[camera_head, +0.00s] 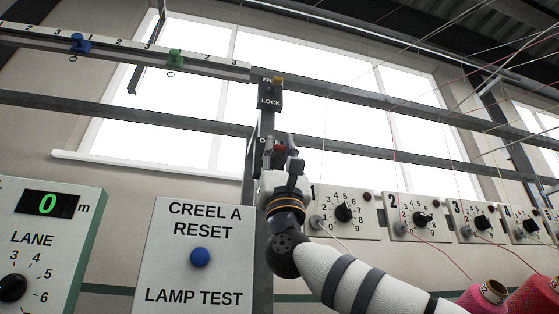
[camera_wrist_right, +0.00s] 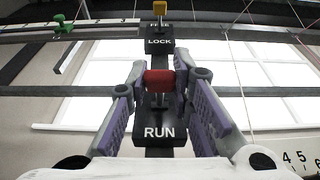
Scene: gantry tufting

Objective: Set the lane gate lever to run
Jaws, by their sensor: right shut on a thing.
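The lane gate lever has a red handle (camera_wrist_right: 159,80) and stands on a dark upright post. In the right wrist view it sits just above a black plate lettered RUN (camera_wrist_right: 160,133). My right gripper (camera_wrist_right: 160,76) is shut on the red handle, one finger on each side. In the head view the red handle (camera_head: 280,148) shows small between the fingertips of my right gripper (camera_head: 279,146), and the plate behind is mostly hidden. My left gripper is in neither view.
A yellow-knobbed lever (camera_head: 277,81) marked FREE and LOCK is above on the same post. Left are a CREEL A RESET panel (camera_head: 175,240) with a blue button and a lane counter (camera_head: 48,204) reading 0. Dial boxes (camera_head: 343,212) and pink cones (camera_head: 484,300) are right. Thin threads hang there.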

